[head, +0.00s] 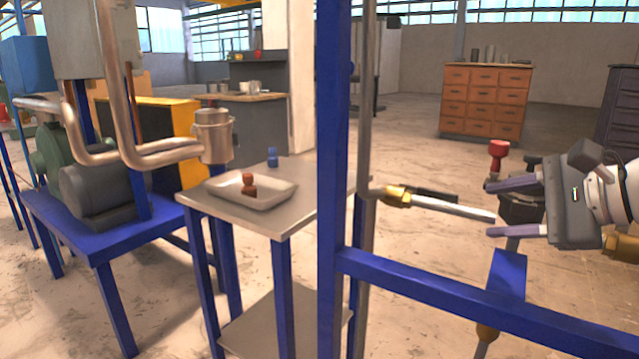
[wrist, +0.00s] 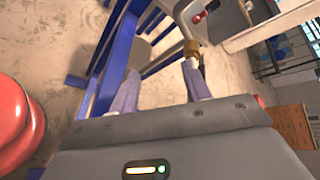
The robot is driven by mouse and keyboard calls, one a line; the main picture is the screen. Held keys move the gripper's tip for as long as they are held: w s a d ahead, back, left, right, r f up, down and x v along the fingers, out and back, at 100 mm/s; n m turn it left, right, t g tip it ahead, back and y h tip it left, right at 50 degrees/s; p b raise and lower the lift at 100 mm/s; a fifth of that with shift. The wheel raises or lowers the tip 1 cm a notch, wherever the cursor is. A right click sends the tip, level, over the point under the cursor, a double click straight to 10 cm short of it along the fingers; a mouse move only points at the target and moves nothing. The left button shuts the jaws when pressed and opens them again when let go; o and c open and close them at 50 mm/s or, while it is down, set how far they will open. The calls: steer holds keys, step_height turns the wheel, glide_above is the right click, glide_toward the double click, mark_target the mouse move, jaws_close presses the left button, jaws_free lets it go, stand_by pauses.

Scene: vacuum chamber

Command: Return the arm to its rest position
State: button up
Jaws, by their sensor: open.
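My gripper (head: 490,209) is at the right of the head view, pointing left, with its two purple-grey fingers spread apart. Nothing is seen held between them. In the wrist view my gripper (wrist: 160,82) also shows both fingers apart. A pale metal tube with a brass fitting (head: 397,195) runs from beside the blue post toward the fingertips. Its end looks close to them in the head view; I cannot tell whether they touch. The brass fitting (wrist: 191,48) shows beyond the right finger in the wrist view.
A blue frame post (head: 333,150) and rail (head: 430,293) stand in front. A steel table (head: 290,222) bears a tray (head: 222,196) with a red-brown piece (head: 249,185); a blue piece (head: 272,157) stands behind. A red knob (head: 498,150) is near my gripper. Large red rounds (wrist: 15,118) are close left.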

steer(key=s+a+f+n+g+h, duration=0.1)
steer(key=s+a+f+n+h, duration=0.2)
steer(key=f, duration=0.5)
steer(key=s+a+f+n+g+h, duration=0.1)
steer(key=s+a+f+n, duration=0.3)
steer(key=f+n, duration=0.4)
steer(key=s+a+f+n+g+h, duration=0.2)
steer(key=s+a+f+n+h, duration=0.1)
steer(key=f, duration=0.5)
steer(key=s+n+h, duration=0.1)
steer(key=s+n, duration=0.1)
steer(key=s, duration=0.1)
steer(key=shift+a+h, duration=0.25)
steer(key=shift+h, duration=0.05)
steer(key=shift+s, duration=0.1)
